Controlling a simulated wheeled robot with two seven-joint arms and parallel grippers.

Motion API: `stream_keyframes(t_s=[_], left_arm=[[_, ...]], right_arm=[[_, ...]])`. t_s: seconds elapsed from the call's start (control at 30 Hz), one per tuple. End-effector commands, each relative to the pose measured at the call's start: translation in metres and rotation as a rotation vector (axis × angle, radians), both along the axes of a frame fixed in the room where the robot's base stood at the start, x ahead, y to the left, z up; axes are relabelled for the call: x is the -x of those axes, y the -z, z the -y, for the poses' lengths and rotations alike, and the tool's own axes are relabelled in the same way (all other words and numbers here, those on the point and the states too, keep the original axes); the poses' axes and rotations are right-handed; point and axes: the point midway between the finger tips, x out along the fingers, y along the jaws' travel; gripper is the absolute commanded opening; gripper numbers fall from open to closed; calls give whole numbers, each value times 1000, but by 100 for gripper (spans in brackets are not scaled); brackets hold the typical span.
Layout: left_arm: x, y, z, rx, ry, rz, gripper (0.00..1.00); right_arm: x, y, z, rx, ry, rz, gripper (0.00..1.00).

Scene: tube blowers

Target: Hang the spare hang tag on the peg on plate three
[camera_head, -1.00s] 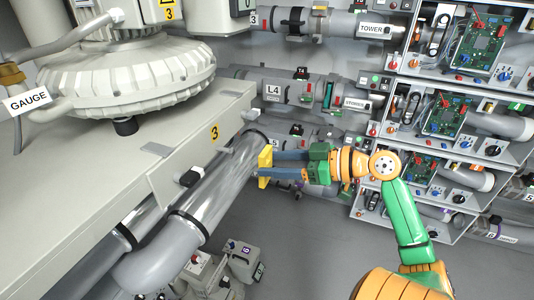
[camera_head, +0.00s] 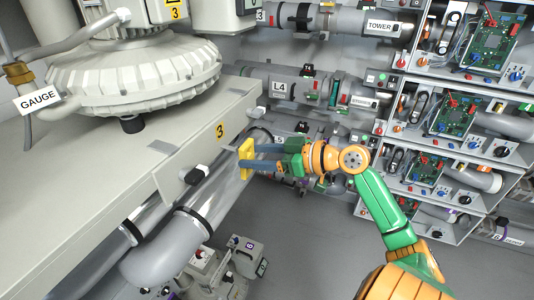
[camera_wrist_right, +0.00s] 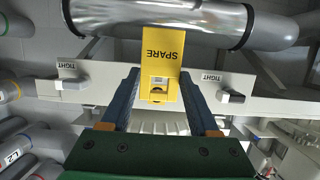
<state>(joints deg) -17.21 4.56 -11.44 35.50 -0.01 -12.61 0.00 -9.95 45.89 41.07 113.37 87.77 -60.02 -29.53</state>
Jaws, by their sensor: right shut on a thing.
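The yellow hang tag (camera_wrist_right: 160,70) marked SPARE is between the blue fingers of my right gripper (camera_head: 252,162). That gripper is shut on it, and in the wrist view the tag has a slot near its gripper end. The tag also shows in the head view (camera_head: 244,160), close to the side of the long grey beam. I cannot make out the peg or tell whether the tag touches anything. My left gripper is not in view.
A black-tipped lever (camera_head: 197,174) sticks out of the beam left of the tag. The wrist view shows two levers marked TIGHT, left (camera_wrist_right: 70,84) and right (camera_wrist_right: 230,97). A shiny pipe (camera_wrist_right: 160,15) runs beside the beam. Circuit-board shelves (camera_head: 440,145) stand at right.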

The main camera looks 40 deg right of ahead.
Motion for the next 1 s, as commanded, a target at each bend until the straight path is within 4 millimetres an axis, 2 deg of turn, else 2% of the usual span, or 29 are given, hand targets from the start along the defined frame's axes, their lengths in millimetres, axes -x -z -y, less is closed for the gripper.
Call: stream_keyframes(t_s=[0.53,0.7,1.0], left_arm=[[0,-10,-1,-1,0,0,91],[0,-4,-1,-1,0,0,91],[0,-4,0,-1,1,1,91]], right_arm=[[-40,0,-17,1,0,-1,9],[-44,7,-18,1,0,-1,9],[-44,8,-19,1,0,-1,9]])
